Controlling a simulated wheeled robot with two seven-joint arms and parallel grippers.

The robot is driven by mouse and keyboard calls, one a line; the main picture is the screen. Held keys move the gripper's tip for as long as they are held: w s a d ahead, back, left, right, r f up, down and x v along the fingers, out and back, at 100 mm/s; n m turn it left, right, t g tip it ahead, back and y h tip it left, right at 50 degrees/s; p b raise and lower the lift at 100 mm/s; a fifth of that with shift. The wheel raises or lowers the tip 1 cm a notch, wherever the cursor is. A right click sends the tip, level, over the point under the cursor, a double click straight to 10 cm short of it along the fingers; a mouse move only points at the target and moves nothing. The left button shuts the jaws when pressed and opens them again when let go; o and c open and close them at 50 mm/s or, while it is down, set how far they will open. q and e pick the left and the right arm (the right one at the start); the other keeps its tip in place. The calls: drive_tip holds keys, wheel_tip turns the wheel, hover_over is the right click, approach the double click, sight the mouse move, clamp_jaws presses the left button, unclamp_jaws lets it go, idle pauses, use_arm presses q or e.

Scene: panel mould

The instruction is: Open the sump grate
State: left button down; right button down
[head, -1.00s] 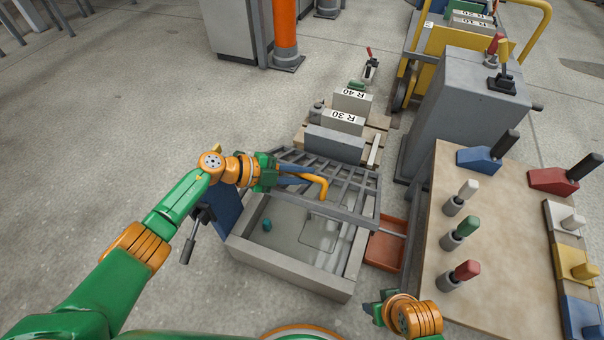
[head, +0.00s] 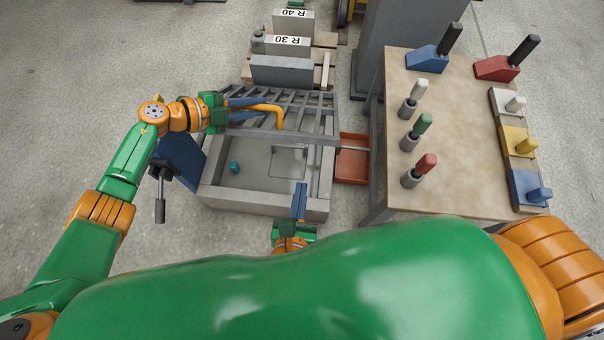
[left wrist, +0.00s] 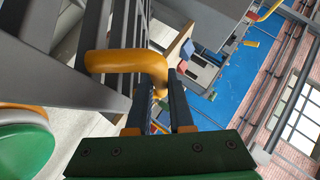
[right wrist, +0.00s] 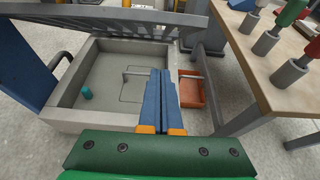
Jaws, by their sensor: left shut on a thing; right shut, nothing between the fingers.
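The grey sump grate (head: 322,118) is tilted up over the far part of the open concrete sump (head: 262,203). It also shows raised in the right wrist view (right wrist: 110,18). My left gripper (head: 268,110) is shut on the grate's orange-yellow bent handle (left wrist: 125,62); the fingers reach it from the left. My right gripper (head: 300,186) is shut and empty, over the sump's near side. Its blue fingers point into the sump in the right wrist view (right wrist: 160,74). A small teal piece (head: 234,168) lies on the sump floor.
An orange-red tray (head: 352,165) sits right of the sump. A workbench (head: 455,130) with several coloured-handled tools stands farther right. Blocks marked R 30 (head: 282,70) and R 40 stand behind the grate. A blue panel (head: 182,162) stands at the sump's left.

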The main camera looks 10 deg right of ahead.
drive_tip(key=w+d, duration=0.2)
drive_tip(key=w, duration=0.6)
drive_tip(key=shift+w+d+r, duration=0.15)
drive_tip(key=shift+d+r, duration=0.25)
